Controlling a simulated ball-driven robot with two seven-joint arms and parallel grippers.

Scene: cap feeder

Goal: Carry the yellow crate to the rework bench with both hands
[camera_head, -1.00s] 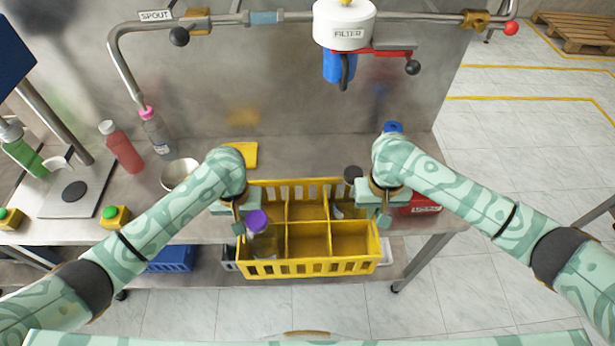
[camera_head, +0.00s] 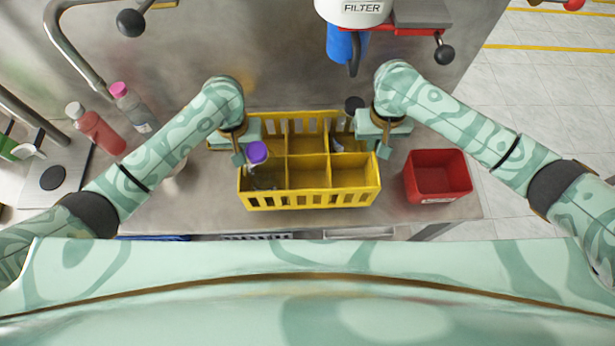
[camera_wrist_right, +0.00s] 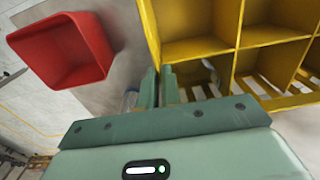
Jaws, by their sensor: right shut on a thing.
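The yellow crate (camera_head: 310,203), divided into several compartments, is level in the middle of the head view, over the steel bench top (camera_head: 415,155). I cannot tell whether it touches the bench. A purple-capped bottle (camera_head: 257,153) stands in its front left compartment. A dark cap (camera_head: 354,103) shows at its back right. My right gripper (camera_head: 384,150) is shut on the crate's right wall; in the right wrist view its fingers (camera_wrist_right: 158,88) straddle the wall. My left gripper (camera_head: 238,157) is at the crate's left wall; its fingertips are too hidden to tell their grip.
An empty-looking red bin (camera_head: 438,190) stands close right of the crate. Red (camera_head: 98,130) and pink-capped (camera_head: 133,107) bottles stand left, beside my left arm. A filter unit (camera_head: 352,12) with a blue cartridge hangs behind. The bench's front edge lies near the crate.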

